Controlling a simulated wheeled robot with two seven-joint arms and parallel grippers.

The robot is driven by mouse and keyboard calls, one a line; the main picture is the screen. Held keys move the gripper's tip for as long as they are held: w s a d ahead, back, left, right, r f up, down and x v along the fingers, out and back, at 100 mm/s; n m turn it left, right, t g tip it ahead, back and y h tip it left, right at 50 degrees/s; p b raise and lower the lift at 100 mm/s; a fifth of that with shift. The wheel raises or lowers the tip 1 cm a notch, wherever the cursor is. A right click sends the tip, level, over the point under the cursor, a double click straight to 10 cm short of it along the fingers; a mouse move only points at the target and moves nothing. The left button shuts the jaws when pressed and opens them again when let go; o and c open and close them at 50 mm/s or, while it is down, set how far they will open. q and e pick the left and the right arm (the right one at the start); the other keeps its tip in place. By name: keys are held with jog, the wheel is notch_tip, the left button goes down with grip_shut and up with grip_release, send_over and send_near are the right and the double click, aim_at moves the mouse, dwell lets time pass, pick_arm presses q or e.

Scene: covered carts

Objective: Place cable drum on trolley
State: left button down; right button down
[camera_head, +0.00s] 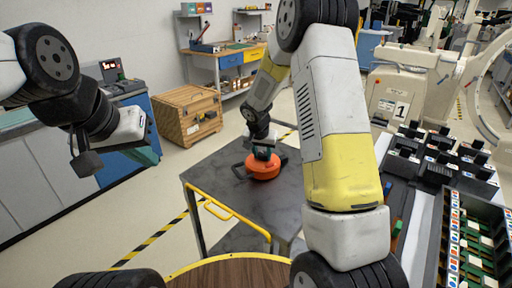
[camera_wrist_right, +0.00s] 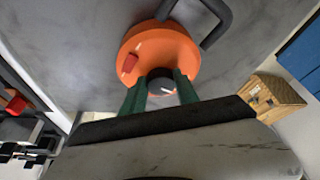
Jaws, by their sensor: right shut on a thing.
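The orange cable drum (camera_head: 264,165) with a dark handle is on or just above the dark grey top of the trolley (camera_head: 208,172); I cannot tell whether it touches. My right gripper (camera_head: 262,150) is above the drum, shut on it. In the right wrist view, the green fingers of the right gripper (camera_wrist_right: 160,88) close around the dark hub of the drum (camera_wrist_right: 158,45). The bent handle sticks out at the drum's upper right there. My left gripper (camera_head: 82,150) is raised at the left, away from the trolley; its finger opening is not clear.
The trolley has a yellow push handle (camera_head: 232,215) at its front. A wooden crate (camera_head: 188,113) stands on the floor behind it. A bench (camera_head: 235,60) with drawers is at the back. Racks of dark holders (camera_head: 440,155) and parts bins (camera_head: 478,240) are at the right.

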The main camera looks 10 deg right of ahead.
jog(key=c, duration=0.9)
grip_release()
jog(key=shift+f, duration=0.1)
jog(key=s+d+v, duration=0.2)
jog(key=v, duration=0.8)
jog(key=s+d+f+v, duration=0.1)
jog(key=s+v, duration=0.1)
jog(key=v, duration=0.8)
jog(key=s+r+n+y, duration=0.1)
jog(key=s+r, duration=0.1)
jog(key=s, duration=0.5)
jog(key=s+r+n+t+y, duration=0.1)
jog(key=s+r+n, duration=0.1)
jog(key=s, duration=0.6)
jog(key=s+r+n+t+y, duration=0.1)
jog(key=s+r+n+y, duration=0.1)
jog(key=s, duration=0.5)
jog(key=shift+s+d+r, duration=0.15)
jog(key=shift+s+r, duration=0.1)
jog(key=shift+r, duration=0.35)
